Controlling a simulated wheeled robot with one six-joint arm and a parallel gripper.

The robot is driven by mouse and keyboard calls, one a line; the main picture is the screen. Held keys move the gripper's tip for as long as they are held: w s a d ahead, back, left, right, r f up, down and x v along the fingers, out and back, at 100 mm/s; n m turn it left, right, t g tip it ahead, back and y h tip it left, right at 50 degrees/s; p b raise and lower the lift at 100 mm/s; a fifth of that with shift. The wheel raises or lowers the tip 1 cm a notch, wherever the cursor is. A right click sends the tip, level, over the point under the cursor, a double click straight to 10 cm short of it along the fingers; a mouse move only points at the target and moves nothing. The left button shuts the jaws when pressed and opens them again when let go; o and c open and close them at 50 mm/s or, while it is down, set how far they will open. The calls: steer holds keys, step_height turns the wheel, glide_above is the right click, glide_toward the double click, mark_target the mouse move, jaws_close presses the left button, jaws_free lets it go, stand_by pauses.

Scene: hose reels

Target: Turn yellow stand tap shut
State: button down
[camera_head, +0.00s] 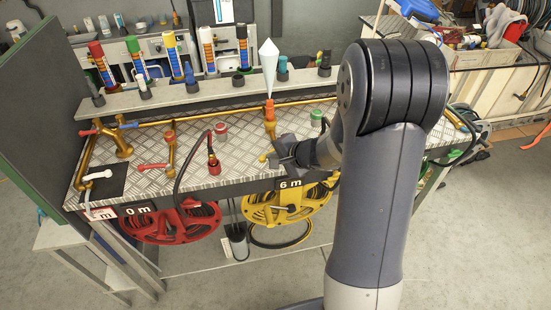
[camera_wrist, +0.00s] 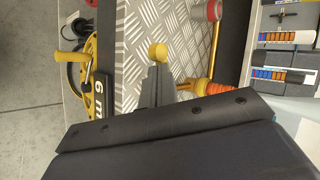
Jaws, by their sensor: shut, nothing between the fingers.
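The yellow stand tap shows in the wrist view as a round yellow knob (camera_wrist: 157,51) at the fingertips of my gripper (camera_wrist: 158,72). In the head view a small yellow part (camera_head: 264,158) lies at the left of my gripper (camera_head: 274,150), above the yellow hose reel (camera_head: 288,205). My gripper is shut and empty, pointing at the knob. Whether it touches the knob I cannot tell. An orange fitting (camera_head: 269,108) with a brass pipe stands behind it; in the wrist view an orange ribbed part (camera_wrist: 215,88) is right of the fingers. My arm hides the bench's right part.
The tread-plate bench (camera_head: 225,172) carries red-handled taps (camera_head: 153,167) at the left and a red hose nozzle (camera_head: 213,160). A green-capped fitting (camera_head: 316,118) stands close to my arm. A red reel (camera_head: 170,222) hangs below, left of the yellow one.

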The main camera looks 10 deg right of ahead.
mark_target(263, 156)
steer(key=shift+a+f+b, duration=0.1)
steer(key=shift+b, duration=0.3)
steer(key=a+m+h+b, duration=0.1)
steer(key=m+b, duration=0.1)
steer(key=b, duration=0.1)
steer(key=w+a+m+t+h+b, duration=0.1)
steer(key=m+h+b, duration=0.1)
steer(key=b, duration=0.1)
steer(key=shift+w, duration=0.2)
steer(key=shift+w+a+b, duration=0.35)
steer(key=shift+w+a, duration=0.05)
steer(key=shift+w, duration=0.25)
